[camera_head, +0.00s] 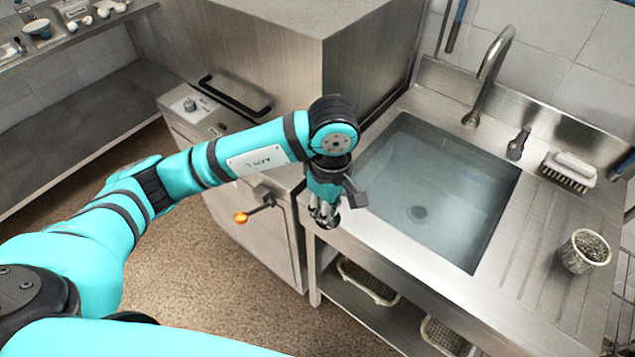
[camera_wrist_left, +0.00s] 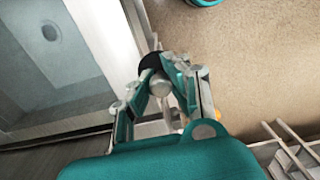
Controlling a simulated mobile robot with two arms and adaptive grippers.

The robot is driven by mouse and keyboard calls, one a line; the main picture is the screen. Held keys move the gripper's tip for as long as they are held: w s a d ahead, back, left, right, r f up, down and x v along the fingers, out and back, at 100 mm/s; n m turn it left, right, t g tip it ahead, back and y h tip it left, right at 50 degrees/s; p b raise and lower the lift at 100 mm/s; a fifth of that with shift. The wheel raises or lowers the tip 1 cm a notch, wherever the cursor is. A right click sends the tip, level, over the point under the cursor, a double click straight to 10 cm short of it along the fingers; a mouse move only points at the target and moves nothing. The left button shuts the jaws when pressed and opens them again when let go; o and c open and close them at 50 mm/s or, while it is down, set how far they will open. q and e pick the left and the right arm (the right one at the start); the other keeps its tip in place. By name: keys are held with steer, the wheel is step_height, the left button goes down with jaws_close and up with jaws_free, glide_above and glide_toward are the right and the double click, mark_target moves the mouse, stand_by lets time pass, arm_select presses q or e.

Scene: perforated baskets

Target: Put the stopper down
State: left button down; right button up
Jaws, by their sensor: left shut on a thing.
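My left gripper (camera_head: 325,208) points down at the left rim of the sink counter, beside the basin. It is shut on the stopper, which shows in the left wrist view as a dark disc (camera_wrist_left: 151,62) with a pale metal knob between the fingertips. In the head view only a small dark part of the stopper (camera_head: 331,224) shows below the fingers. I cannot tell whether it touches the counter. My right gripper is in neither view.
The sink (camera_head: 440,190) holds water, with a drain in its floor. A faucet (camera_head: 490,75), a brush (camera_head: 569,170) and a perforated basket (camera_head: 583,251) stand around it. More baskets (camera_head: 368,282) sit on the shelf below. An orange-tipped valve handle (camera_head: 241,217) sticks out at left.

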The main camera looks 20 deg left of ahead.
arm_select(q)
steer(key=w+a, duration=0.1)
steer(key=w, duration=0.1)
steer(key=w+a+p, duration=0.1)
steer(key=w, duration=0.1)
steer(key=w+a, duration=0.1)
steer(key=w, duration=0.1)
steer(key=shift+w+a+f+p, duration=0.15)
steer(key=shift+w+f+p, duration=0.15)
steer(key=shift+w, duration=0.1)
steer(key=shift+w+a, duration=0.25)
steer(key=shift+w, duration=0.4)
step_height(320, 180, down, 3)
steer(key=shift+a+f+p, duration=0.1)
steer(key=shift+f+p, duration=0.05)
steer(key=shift+p, duration=0.7)
steer(key=shift+f, duration=0.2)
steer(key=shift+w+f, duration=0.1)
steer(key=shift+f, duration=0.15)
steer(key=c, duration=1.3)
jaws_free()
steer(key=shift+c, duration=0.2)
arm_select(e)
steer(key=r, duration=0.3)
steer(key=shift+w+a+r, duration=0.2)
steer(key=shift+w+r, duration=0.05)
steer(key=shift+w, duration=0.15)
